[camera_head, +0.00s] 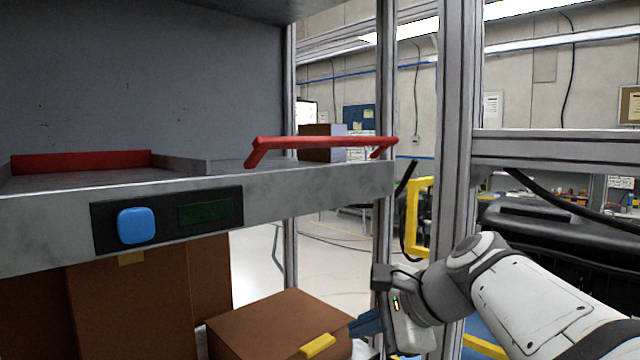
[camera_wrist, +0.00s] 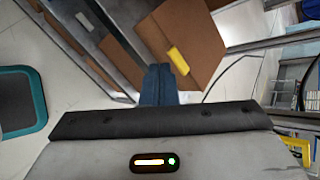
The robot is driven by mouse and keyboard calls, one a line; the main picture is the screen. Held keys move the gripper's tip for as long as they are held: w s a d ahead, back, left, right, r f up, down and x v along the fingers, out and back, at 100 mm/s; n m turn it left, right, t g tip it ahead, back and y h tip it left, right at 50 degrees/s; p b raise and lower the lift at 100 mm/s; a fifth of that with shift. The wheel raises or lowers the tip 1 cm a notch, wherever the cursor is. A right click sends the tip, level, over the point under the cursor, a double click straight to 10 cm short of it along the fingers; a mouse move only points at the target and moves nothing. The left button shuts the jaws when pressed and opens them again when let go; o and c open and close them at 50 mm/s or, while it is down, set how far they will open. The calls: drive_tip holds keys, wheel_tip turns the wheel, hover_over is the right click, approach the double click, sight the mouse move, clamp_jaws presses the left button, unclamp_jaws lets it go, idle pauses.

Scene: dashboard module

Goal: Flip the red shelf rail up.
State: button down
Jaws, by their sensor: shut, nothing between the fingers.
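The red shelf rail (camera_head: 325,142) is at the right part of the grey shelf (camera_head: 320,185) in the head view. Its long bar sits above the shelf's top surface, with a bent leg at each end reaching down toward the shelf. I cannot tell its exact tilt. My gripper (camera_head: 358,326) is below and in front of the shelf's right end, apart from the rail. Its blue fingers are together and empty, and they also show in the wrist view (camera_wrist: 158,72). The rail does not show clearly in the wrist view.
Brown boxes (camera_head: 268,322) with yellow tabs stand under the shelf, close to my fingers. A black panel with a blue button (camera_head: 136,225) is on the shelf front. Another red bar (camera_head: 80,161) lies at the back left. A metal post (camera_head: 456,150) stands right of the shelf.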

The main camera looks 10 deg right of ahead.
drive_tip(key=w+d+r+m+t+y+b, duration=0.2)
drive_tip(key=d+r+m+t, duration=0.2)
drive_tip(key=r, duration=0.6)
drive_tip(key=w+d+r+m+t+y+b, duration=0.2)
drive_tip(key=w+d+r+m+t+y, duration=0.1)
drive_tip(key=d+r+m, duration=0.3)
wheel_tip(320, 180, up, 5)
drive_tip(key=shift+w+f+m+t, duration=0.2)
drive_tip(key=shift+m+t, duration=0.4)
drive_tip(key=shift+m, duration=0.6)
drive_tip(key=shift+a, duration=0.1)
drive_tip(key=p, duration=0.2)
approach(342, 146)
wheel_tip(342, 146, down, 2)
drive_tip(key=w+a, duration=0.2)
drive_tip(key=w+r, duration=0.1)
drive_tip(key=w+a+r+p, duration=0.1)
drive_tip(key=shift+w+a+r, duration=0.2)
drive_tip(key=shift+w+r, duration=0.15)
drive_tip(key=shift+w, duration=0.05)
drive_tip(key=shift+s, duration=0.1)
